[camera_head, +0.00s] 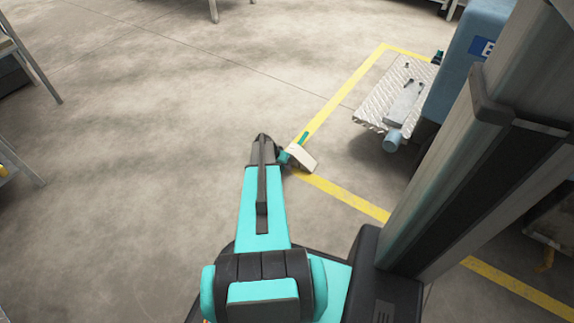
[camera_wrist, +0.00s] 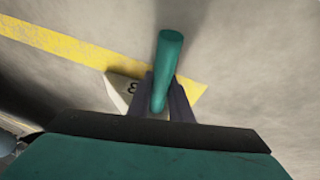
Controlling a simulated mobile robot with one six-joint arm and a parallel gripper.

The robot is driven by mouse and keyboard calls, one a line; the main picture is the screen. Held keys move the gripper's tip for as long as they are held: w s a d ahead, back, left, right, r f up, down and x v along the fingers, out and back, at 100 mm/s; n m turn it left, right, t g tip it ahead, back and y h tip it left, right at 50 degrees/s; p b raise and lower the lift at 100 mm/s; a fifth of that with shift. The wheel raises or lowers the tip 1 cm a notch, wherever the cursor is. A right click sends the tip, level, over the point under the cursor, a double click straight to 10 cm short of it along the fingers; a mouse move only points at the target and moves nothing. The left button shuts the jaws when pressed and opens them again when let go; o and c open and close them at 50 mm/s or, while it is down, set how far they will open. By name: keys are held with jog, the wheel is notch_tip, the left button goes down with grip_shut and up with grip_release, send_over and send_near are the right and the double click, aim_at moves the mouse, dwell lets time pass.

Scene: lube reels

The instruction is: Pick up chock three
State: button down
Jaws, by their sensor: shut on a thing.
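The chock (camera_head: 302,156) is a pale wedge with a green handle (camera_head: 304,138). It is at the end of my arm in the head view, over the corner of the yellow floor line. My gripper also shows in the head view (camera_head: 284,157), small and partly hidden by the arm. I cannot tell whether the chock touches the floor.
A yellow line (camera_head: 345,196) marks the concrete floor. A blue machine (camera_head: 470,60) with a metal tread plate step (camera_head: 374,108) stands at the right. Shelving legs (camera_head: 38,75) stand at the far left. The floor to the left of my arm is clear.

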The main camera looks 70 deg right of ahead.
notch_tip(320, 180, up, 4)
jog(key=shift+r+p, duration=0.15)
jog(key=shift+p, duration=0.95)
jog(key=s+a+p, duration=0.1)
jog(key=a, duration=0.4)
jog(key=s+a+p, duration=0.1)
jog(key=a, duration=0.4)
jog(key=s+a+r+p, duration=0.1)
jog(key=s+a, duration=0.1)
jog(key=a, duration=0.3)
jog(key=shift+a, duration=0.2)
